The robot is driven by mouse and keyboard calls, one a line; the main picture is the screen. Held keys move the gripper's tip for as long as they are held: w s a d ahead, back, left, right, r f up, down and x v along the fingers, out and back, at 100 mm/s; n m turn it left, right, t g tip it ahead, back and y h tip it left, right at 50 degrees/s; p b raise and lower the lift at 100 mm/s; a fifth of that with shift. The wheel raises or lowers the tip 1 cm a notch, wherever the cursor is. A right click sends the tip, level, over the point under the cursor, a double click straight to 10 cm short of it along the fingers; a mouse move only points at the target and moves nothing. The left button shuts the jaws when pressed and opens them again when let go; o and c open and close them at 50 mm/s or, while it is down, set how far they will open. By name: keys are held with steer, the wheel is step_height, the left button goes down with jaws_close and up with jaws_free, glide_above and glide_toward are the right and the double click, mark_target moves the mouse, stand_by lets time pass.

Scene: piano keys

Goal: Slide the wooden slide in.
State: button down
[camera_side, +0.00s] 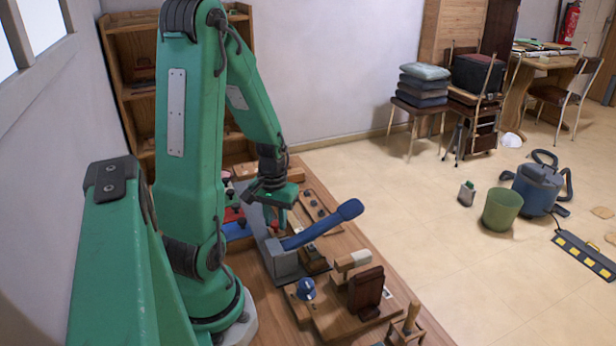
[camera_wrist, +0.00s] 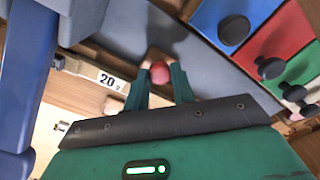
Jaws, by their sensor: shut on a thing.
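My gripper (camera_wrist: 160,78) has its two green fingers shut on a reddish round knob (camera_wrist: 160,70) in the wrist view. Pale wood (camera_wrist: 68,118) shows at the lower left of the wrist view, beside a white label reading 20. I cannot tell whether this wood is the wooden slide, or whether the knob is fixed to it.
The blue lever (camera_side: 325,225) rises close to my gripper. Blue (camera_wrist: 228,18), red (camera_wrist: 284,42) and green (camera_wrist: 300,72) panels with dark knobs lie at right in the wrist view. Wooden fixtures (camera_side: 340,305) crowd the bench's near end. Open floor lies right of the bench.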

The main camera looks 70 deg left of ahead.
steer(key=shift+d, duration=0.3)
steer(key=c, duration=1.2)
jaws_free()
steer(key=shift+o, duration=0.2)
steer(key=shift+a+r, duration=0.1)
steer(key=shift+r, duration=0.05)
steer(key=shift+r, duration=3.8)
steer(key=w+d+r+m+t, duration=0.1)
steer(key=d+r+m, duration=0.3)
steer(key=d, duration=0.6)
steer(key=w+d+r+m+t, duration=0.1)
steer(key=d+r+m+t, duration=0.3)
steer(key=d+r, duration=0.5)
steer(key=shift+w+d+m+t, duration=0.15)
steer(key=shift+d+m+t, duration=0.15)
steer(key=shift+d+m, duration=0.2)
